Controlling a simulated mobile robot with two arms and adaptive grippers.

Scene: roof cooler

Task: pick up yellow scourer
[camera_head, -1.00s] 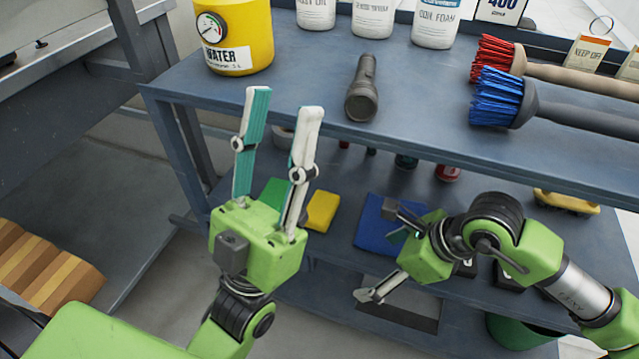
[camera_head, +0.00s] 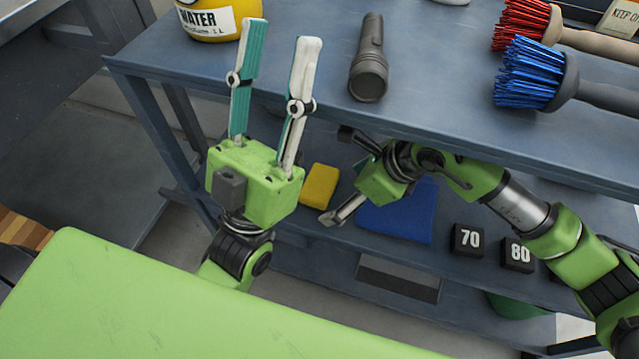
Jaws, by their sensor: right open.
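The yellow scourer (camera_head: 319,186) lies on the lower shelf of the blue-grey rack, between my two grippers in the picture. My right gripper (camera_head: 336,176) reaches in under the upper shelf from the right. Its jaws are open and empty, its fingers pointing left, just right of the scourer. I cannot tell whether a finger touches it. My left gripper (camera_head: 277,75) points up in front of the rack, its two long fingers spread apart with nothing between them.
A blue pad (camera_head: 405,215) lies right of the scourer, with black number blocks (camera_head: 467,240) beyond it. The upper shelf (camera_head: 440,95) overhangs my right arm. It holds a flashlight (camera_head: 369,65), a yellow water container (camera_head: 222,18), a blue brush (camera_head: 528,75) and a red brush (camera_head: 522,22).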

